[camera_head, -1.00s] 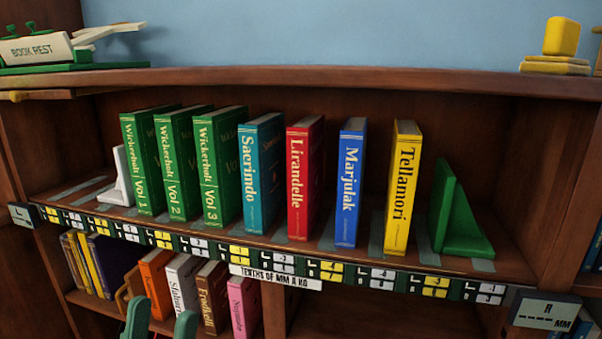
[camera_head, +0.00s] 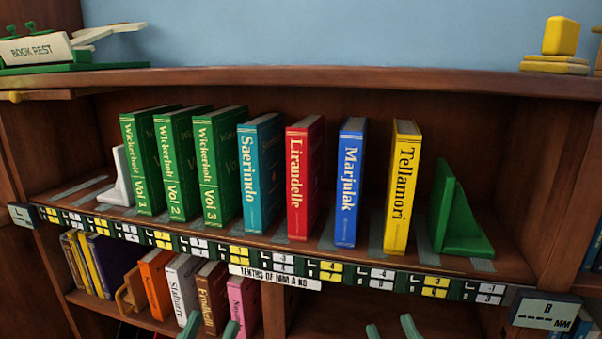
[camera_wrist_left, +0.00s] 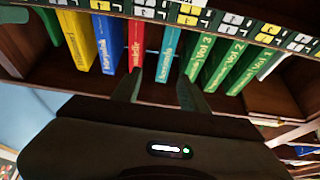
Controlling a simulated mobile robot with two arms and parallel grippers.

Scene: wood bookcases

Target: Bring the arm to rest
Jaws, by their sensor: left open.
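My left gripper (camera_head: 211,328) shows only its two green fingertips at the bottom edge of the head view, in front of the lower shelf's books. The fingers stand apart with nothing between them. In the left wrist view, which is upside down, the left gripper (camera_wrist_left: 158,90) is open and empty, with the upper row of books beyond it. My right gripper (camera_head: 391,329) shows two fingertips, apart and empty, at the bottom edge in front of the lower right compartment. Both arms are out of the head view.
Green Wickerbolt volumes (camera_head: 178,165), teal Saerimdo (camera_head: 260,175), red Lirandelle (camera_head: 304,180), blue Marjulak (camera_head: 349,185) and yellow Tellamori (camera_head: 402,190) stand upright between a white bookend (camera_head: 117,180) and a green bookend (camera_head: 460,220). Label strip (camera_head: 275,277) edges the shelf.

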